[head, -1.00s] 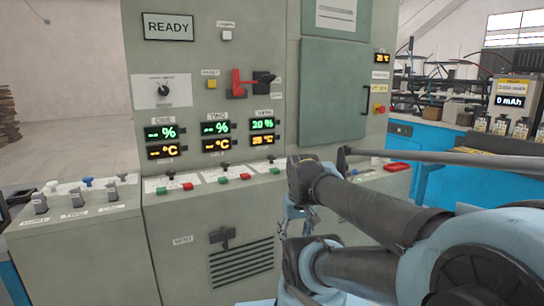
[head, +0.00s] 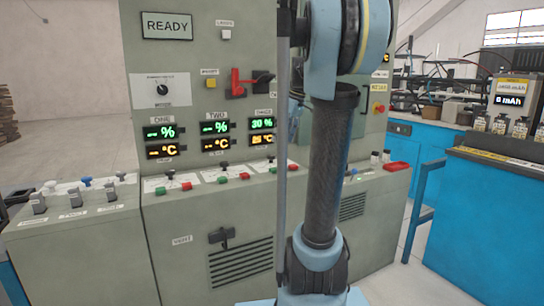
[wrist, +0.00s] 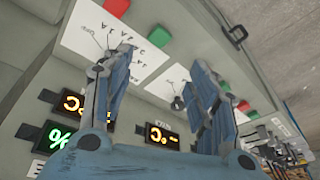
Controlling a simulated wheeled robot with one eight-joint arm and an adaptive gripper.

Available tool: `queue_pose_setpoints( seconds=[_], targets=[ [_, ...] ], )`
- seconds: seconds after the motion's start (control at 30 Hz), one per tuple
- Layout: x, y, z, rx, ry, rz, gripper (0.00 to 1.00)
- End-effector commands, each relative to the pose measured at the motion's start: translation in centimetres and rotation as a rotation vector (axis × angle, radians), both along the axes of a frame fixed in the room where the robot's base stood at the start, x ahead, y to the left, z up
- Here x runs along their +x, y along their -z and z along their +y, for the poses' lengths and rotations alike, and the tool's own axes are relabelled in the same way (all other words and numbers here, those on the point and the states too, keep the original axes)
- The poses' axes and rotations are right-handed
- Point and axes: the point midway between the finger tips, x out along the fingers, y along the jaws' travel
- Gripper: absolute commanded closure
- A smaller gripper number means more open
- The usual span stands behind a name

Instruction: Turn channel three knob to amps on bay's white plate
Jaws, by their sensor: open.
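My gripper (wrist: 162,88) is open and empty in the wrist view, its two blue fingers spread above the bay's sloping shelf. A white plate (wrist: 172,74) with a small dark knob (wrist: 177,103) shows between the fingers. A second white plate (wrist: 100,42) with dark markings lies beyond the left finger, which partly covers it. I cannot tell which channel each plate serves. In the head view, the plates lie along the shelf below the displays, and the channel three display (head: 262,124) is at the right. My arm stands near the channel three plate, and my gripper is hidden there.
Red and green buttons line the shelf edge, such as a green one (wrist: 160,37). A red lever (head: 237,86) and another dial plate (head: 162,90) are on the upright panel. The floor at left is clear.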

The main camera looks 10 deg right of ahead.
Motion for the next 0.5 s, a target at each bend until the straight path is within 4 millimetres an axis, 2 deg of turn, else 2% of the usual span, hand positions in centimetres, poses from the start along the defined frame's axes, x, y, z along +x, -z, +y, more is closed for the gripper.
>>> queue_pose_setpoints(
  seconds=[0.03,0.2,0.33,0.5],
  targets=[
    [1.9,-0.8,-0.6,0.007,-0.031,-0.01,0.47],
    [7.0,-3.0,-2.1,0.028,-0.155,-0.051,0.47],
    [9.8,-4.0,-3.0,0.038,-0.225,-0.078,0.47],
    [11.6,-4.5,-3.7,0.045,-0.273,-0.098,0.47]
  ],
)
